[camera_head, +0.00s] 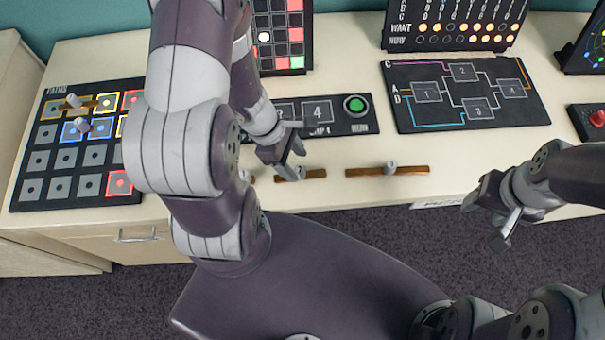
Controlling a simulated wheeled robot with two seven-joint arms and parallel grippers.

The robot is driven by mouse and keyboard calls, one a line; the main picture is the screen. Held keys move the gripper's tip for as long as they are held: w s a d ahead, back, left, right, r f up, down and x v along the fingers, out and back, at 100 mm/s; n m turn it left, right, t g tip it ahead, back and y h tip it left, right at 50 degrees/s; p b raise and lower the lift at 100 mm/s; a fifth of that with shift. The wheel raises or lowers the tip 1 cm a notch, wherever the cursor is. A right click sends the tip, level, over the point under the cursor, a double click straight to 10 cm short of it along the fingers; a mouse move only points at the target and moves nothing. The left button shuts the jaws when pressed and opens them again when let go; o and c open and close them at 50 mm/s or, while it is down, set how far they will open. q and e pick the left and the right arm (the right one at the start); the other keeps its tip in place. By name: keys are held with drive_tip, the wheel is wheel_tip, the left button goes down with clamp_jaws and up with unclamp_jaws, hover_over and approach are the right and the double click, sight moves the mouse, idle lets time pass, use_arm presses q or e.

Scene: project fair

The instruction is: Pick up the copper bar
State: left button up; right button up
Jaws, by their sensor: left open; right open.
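Several copper-brown bars with grey knobs are in view. One bar (388,171) lies at the table's front edge, right of the middle. Another bar (314,174) lies to its left, just under my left gripper (297,161). A piece of a further bar (250,179) shows beside my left arm, mostly hidden. One more bar (84,106) sits on the grid board at the left. My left gripper is open, pointing down close over the bar; I cannot tell whether it touches. My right gripper (482,225) is open and empty, in front of the table at the right.
The grid board (62,160) with lit squares is at the left, partly behind my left arm. A panel with a green button (356,105) and a circuit board (465,95) lie behind the bars. A red button box (597,118) is at right. Upright panels (455,22) stand at the back.

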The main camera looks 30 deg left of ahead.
sight(299, 169)
use_arm(q)
drive_tip(key=x, duration=0.3)
drive_tip(key=b+x, duration=0.1)
drive_tip(key=shift+w+a+f, duration=0.1)
drive_tip(key=shift+a+f, duration=0.05)
drive_tip(key=shift+f, duration=0.35)
drive_tip(key=shift+r, duration=0.1)
clamp_jaws()
